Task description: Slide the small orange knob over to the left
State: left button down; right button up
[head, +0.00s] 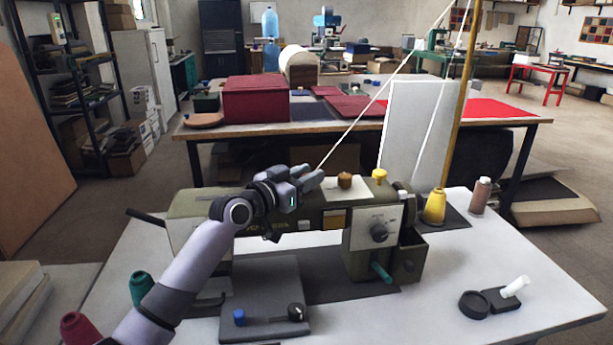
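A small orange-brown knob (345,181) stands on a pale plate (340,194) on top of the olive sewing machine (334,239). A yellow knob (379,176) sits on the machine top to its right. My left gripper (313,178) is over the machine top, just left of the orange-brown knob, with its fingers pointing right towards it. A small gap shows between the fingertips and the knob. The fingers hold nothing that I can see, and their spacing is unclear from this angle. My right gripper is out of view.
A yellow thread cone (435,206) and a brown spool (480,195) stand right of the machine. A tall pole (460,110) and slanting thread rise behind it. A black dish (474,304) is at the front right of the white table (450,285).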

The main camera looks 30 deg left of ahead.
pick_arm(q)
jog(key=shift+s+a+b, duration=0.4)
jog(key=shift+s+a, duration=0.2)
jog(key=shift+a, duration=0.2)
jog(key=shift+s+a+b, duration=0.4)
jog(key=shift+s+a, duration=0.15)
jog(key=shift+a, duration=0.2)
jog(key=shift+s+a, duration=0.25)
jog(key=c, duration=0.9)
grip_release()
jog(key=shift+s, duration=0.1)
jog(key=b+v, duration=0.1)
jog(key=v, duration=0.5)
jog(key=shift+s+a, duration=0.2)
jog(key=shift+s, duration=0.25)
